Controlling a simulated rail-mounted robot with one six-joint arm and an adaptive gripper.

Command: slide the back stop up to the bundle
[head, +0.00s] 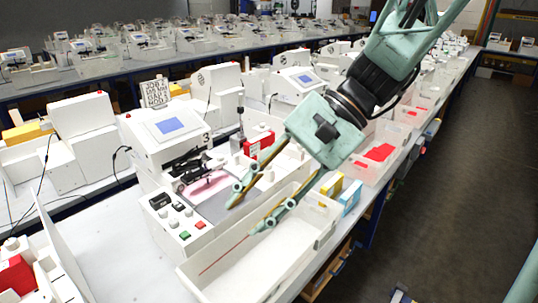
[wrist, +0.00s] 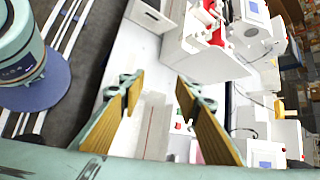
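My gripper (head: 258,207) is open, with its two padded fingers spread and nothing visible between them. In the wrist view the open fingers (wrist: 158,88) frame a pale tray floor with a thin red line. A pink piece (head: 208,186) lies on the plotter's bed, left of the fingers. I cannot make out for certain which part is the back stop or the bundle; my gripper and arm hide part of the area.
A control panel (head: 178,218) with green and red buttons stands left of the fingers. A red box (head: 258,141) is behind them. Yellow (head: 331,186) and blue (head: 349,197) boxes stand to the right. The tray's near part is clear except for a red line.

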